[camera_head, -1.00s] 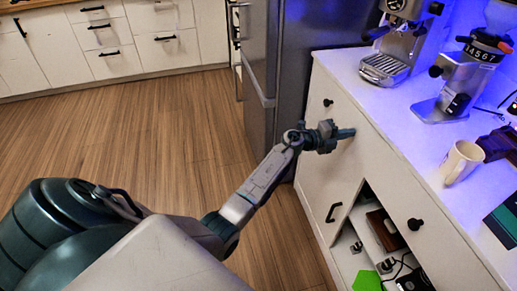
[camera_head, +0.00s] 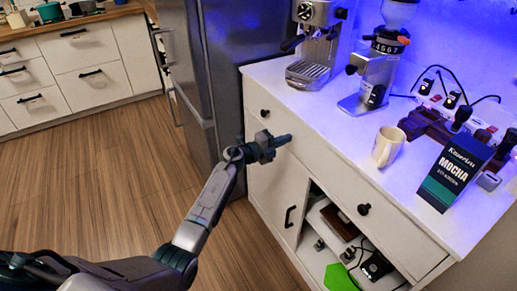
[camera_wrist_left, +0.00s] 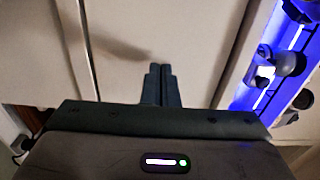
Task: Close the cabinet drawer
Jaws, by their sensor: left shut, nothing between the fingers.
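The white cabinet drawer front (camera_head: 322,172) lies under the countertop in the head view and has two dark round knobs, one near the left end (camera_head: 265,113) and one further right (camera_head: 364,209). It looks flush or nearly flush with the cabinet; any small gap is hard to tell. My left gripper (camera_head: 287,139) is shut and empty, its fingertips at the drawer front near the left knob. In the left wrist view, the shut fingers (camera_wrist_left: 161,72) point at the pale front (camera_wrist_left: 190,30); whether they touch it I cannot tell. My right gripper is out of view.
The countertop holds an espresso machine (camera_head: 318,45), a grinder (camera_head: 376,70), a mug (camera_head: 388,146) and a mocha box (camera_head: 455,175). Below the drawer are a door with a handle (camera_head: 290,216) and an open compartment with several items. A fridge (camera_head: 205,75) stands left; the wooden floor (camera_head: 110,180) is clear.

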